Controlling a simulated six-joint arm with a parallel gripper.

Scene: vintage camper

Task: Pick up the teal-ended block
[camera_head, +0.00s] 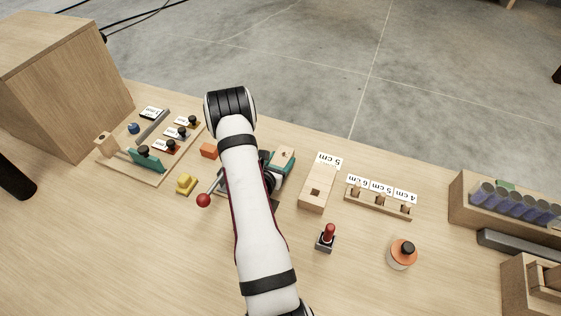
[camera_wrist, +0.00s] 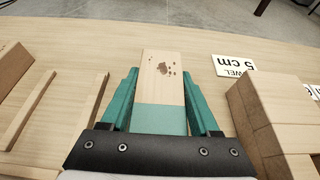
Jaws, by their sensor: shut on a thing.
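The teal-ended block (camera_wrist: 161,70) is a pale wooden block with dark spots on its far part and a teal band at its near end. It lies between the two teal fingers of my gripper (camera_wrist: 161,88), which are shut on it at its sides. In the head view, the block (camera_head: 285,154) shows at the right of my arm, in my gripper (camera_head: 281,163). My arm hides part of the gripper there. I cannot tell whether the block touches the table or is slightly above it.
A wooden block with a hole (camera_head: 316,194) and a "5 cm" card stands to the right, with a dowel rack (camera_head: 378,199) beyond. A red-handled switch (camera_head: 326,238) and an orange-black knob (camera_head: 402,254) stand nearer. An orange block (camera_head: 209,151) and yellow piece (camera_head: 186,183) lie left.

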